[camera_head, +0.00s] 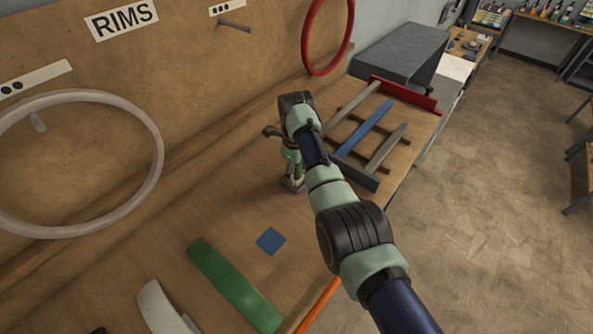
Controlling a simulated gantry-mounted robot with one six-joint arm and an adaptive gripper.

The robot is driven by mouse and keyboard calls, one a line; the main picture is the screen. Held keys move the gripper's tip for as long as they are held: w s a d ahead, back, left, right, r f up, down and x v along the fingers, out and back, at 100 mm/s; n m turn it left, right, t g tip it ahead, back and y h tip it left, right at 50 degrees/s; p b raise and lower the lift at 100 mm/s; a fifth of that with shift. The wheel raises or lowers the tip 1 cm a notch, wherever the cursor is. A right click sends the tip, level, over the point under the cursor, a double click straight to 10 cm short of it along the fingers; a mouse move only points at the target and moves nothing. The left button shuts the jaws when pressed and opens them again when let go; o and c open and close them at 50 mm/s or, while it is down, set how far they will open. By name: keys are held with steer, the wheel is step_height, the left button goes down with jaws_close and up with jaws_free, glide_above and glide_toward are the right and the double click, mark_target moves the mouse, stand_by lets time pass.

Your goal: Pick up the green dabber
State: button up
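My gripper (292,185) points down at the workbench, near the middle of the view. My own arm covers much of it from above, and its fingers are small and dark, so I cannot tell if they are open or shut. A small green patch (299,170) shows right at the gripper, beside its fingers. It may be the green dabber, but it is too small and too hidden to be sure, or to tell whether the fingers touch it.
A blue square (270,241) and a long green curved piece (235,285) lie on the wooden bench. A white curved piece (160,308) and an orange bar (318,305) are near the front. A slatted rack (372,127) stands behind my arm. Rims hang on the wall board.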

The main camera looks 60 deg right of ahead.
jaws_close()
steer(key=shift+r, duration=0.1)
